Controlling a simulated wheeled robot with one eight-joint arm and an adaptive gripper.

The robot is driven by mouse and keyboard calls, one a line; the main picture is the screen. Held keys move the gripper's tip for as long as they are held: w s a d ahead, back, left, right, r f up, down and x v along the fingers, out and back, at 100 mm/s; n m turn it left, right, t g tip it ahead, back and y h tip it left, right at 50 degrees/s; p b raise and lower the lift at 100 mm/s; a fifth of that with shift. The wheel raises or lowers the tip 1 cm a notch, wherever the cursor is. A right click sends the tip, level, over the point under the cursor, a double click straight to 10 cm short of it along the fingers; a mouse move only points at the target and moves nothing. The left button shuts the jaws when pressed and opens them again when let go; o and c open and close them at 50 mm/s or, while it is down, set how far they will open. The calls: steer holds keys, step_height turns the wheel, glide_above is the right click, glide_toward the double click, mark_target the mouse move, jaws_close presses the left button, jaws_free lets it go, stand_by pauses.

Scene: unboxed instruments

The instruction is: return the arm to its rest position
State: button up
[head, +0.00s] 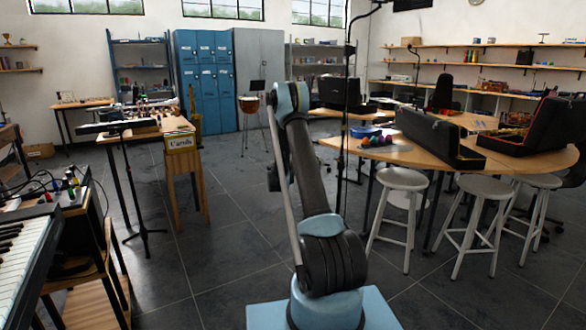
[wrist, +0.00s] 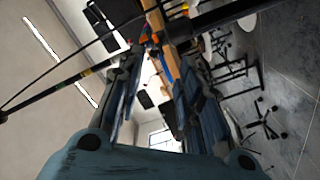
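My arm (head: 315,165) rises from its blue base in the middle of the head view, up to a blue joint near the top. The arm hides most of what lies beyond it, and I cannot make out my gripper clearly there. In the wrist view my gripper (wrist: 155,78) shows two dark blue fingers with a gap between them. The gap holds only distant background, so the gripper is open and empty. The wrist picture is strongly tilted.
A thin black stand (head: 346,110) rises just right of my arm. White stools (head: 402,182) and a round wooden table (head: 425,155) with open black cases (head: 440,136) are at right. A keyboard (head: 22,262) is at near left. Floor on both sides is partly clear.

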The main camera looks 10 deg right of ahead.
steer(key=s+r+g+y, duration=0.1)
steer(key=s+r+y, duration=0.2)
steer(key=s+r, duration=0.65)
steer(key=s+a+r+n+g+y, duration=0.1)
steer(key=s+a+r+y, duration=0.1)
steer(key=s, duration=0.7)
steer(key=s+a+r+g+y, duration=0.1)
steer(key=s+a+r+y, duration=0.15)
steer(key=s, duration=0.65)
steer(key=s+a+f+n+y, duration=0.1)
steer(key=s+a+f+y, duration=0.2)
steer(key=s, duration=0.8)
steer(key=s+a+f+y, duration=0.3)
steer(key=s+a+f, duration=0.2)
steer(key=s, duration=0.7)
steer(key=s+a+f+n+y, duration=0.1)
steer(key=s+a+f+y, duration=0.2)
steer(key=s+a, duration=0.4)
steer(key=s+f, duration=0.1)
steer(key=s, duration=0.4)
steer(key=shift+s+n+g, duration=0.2)
steer(key=shift+n+g, duration=0.1)
steer(key=shift+g, duration=0.1)
steer(key=shift+w+f, duration=0.15)
steer(key=shift+w, duration=0.3)
